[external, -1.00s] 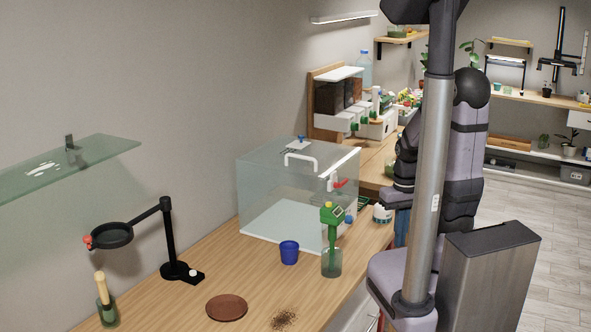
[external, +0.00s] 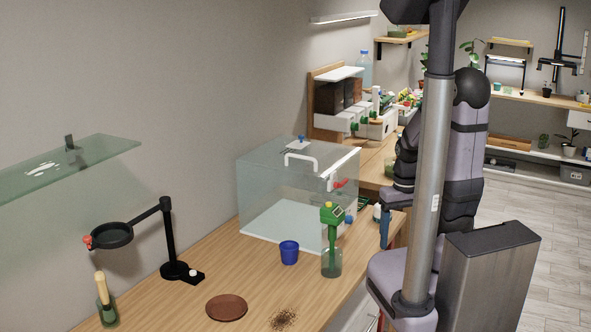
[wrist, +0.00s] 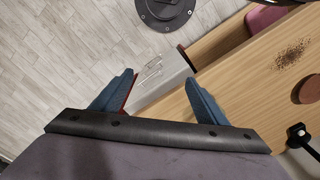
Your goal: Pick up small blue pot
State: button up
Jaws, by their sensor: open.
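The small blue pot (external: 289,252) stands upright on the wooden counter, in front of the clear box and left of a green-topped bottle. It is not visible in the wrist view. My gripper (wrist: 158,92) is open and empty, its two blue fingers spread above the floor and the counter's edge. In the external view a blue finger of my gripper (external: 385,228) shows near the counter's right edge, partly hidden by my arm and column. The gripper is apart from the pot, to its right.
A clear box (external: 270,200) with a white handle stands behind the pot. The green-topped bottle (external: 331,262) stands between pot and gripper. A brown saucer (external: 227,307), spilled soil (external: 283,319) and a black stand (external: 168,240) are on the counter. A glass shelf (external: 70,170) juts out at left.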

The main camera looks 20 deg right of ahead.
jog(key=w+a+r+m+t+y, duration=0.1)
jog(key=w+a+r+m+t, duration=0.1)
jog(key=w+a+r+t, duration=0.2)
jog(key=w+a+r+m+t, duration=0.3)
jog(key=w+a+r+t, duration=0.1)
jog(key=w+r, duration=0.4)
jog(key=w+a+r+m+t+y, duration=0.1)
jog(key=w+a+r+t, duration=0.3)
jog(key=w, duration=0.5)
jog(key=shift+w+a+r+m+y+b, duration=0.2)
jog(key=shift+a+r+m, duration=0.15)
jog(key=shift+r, duration=0.15)
jog(key=shift+w+a+r+m+y+b, duration=0.1)
jog(key=shift+a+r+m+b, duration=0.1)
jog(key=shift+r+m, duration=0.2)
jog(key=s+a+f+n+t+y+b, duration=0.25)
jog(key=a+n+b, duration=0.2)
jog(key=a, duration=1.05)
jog(key=n+h+b, duration=0.3)
jog(key=h+b, duration=0.2)
jog(key=b, duration=0.6)
send_near(287, 245)
jog(key=shift+w+r, duration=0.1)
jog(key=shift+d+f, duration=0.15)
jog(key=shift+f, duration=0.1)
jog(key=shift+p+x, duration=0.65)
jog(key=shift+x, duration=2.95)
jog(key=shift+r, duration=0.1)
jog(key=c, duration=1.1)
